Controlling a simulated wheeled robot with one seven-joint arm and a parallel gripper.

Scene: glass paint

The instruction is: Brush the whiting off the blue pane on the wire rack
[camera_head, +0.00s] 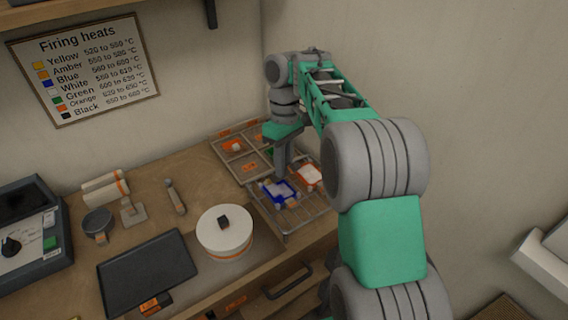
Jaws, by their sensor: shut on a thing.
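The blue pane (279,191) lies on the wire rack (286,236) at the right end of the bench. Its middle looks white, with blue showing round the edges. My gripper (281,168) points down just over the far side of the pane. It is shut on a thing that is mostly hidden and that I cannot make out. Small tan bits show at the pane's left and near edges; what they are is unclear. I cannot tell whether the held thing touches the pane.
An orange-edged white pane (309,175) lies right of the blue one. A divided tray (227,155) stands behind. A white lidded pot (225,232), a dark slab (147,271), a grey cup (97,222) and hand tools (175,197) stand left. Walls close off the back and right.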

